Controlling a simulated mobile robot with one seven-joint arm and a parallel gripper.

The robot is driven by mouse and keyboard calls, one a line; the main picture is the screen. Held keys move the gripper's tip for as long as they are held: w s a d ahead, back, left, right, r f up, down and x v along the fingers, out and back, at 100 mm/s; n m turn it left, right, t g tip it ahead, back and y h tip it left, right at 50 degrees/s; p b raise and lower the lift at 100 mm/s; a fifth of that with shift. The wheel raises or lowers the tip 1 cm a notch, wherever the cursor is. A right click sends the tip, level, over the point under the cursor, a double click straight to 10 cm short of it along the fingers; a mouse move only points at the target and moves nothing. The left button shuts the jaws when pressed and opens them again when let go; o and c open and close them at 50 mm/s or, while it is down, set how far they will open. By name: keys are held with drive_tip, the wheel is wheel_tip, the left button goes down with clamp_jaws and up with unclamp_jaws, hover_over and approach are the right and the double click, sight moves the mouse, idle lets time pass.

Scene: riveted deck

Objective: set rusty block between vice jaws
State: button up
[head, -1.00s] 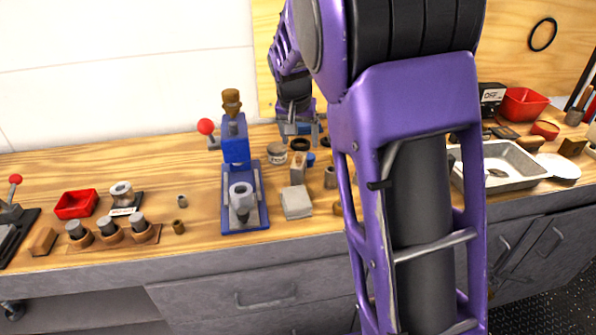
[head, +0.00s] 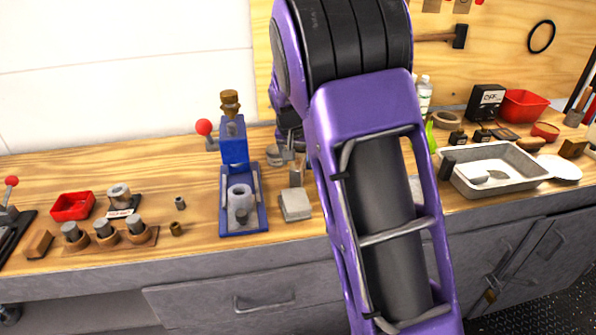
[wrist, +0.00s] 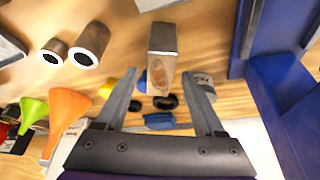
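A small upright block (wrist: 163,45), brownish-grey on top with a tan face, appears to be the rusty block. In the head view the block (head: 296,179) stands on the bench just behind a pale square block. My gripper (wrist: 161,82) is open and empty, its fingers spread with the block ahead between their tips, apparently not touching. My arm partly hides this area in the head view. A blue device (head: 233,150) with a red-ball lever and a blue base stands just left of the block. I cannot clearly make out vice jaws.
The pale square block (head: 295,206) lies near the bench front. A grey metal tray (head: 496,180) sits to the right. Funnels (wrist: 70,106) show left of my fingers in the wrist view. A red tray (head: 73,206) and a rack of cylinders lie left.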

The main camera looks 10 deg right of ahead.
clamp_jaws()
drive_tip(key=shift+r, duration=0.1)
idle(0.3)
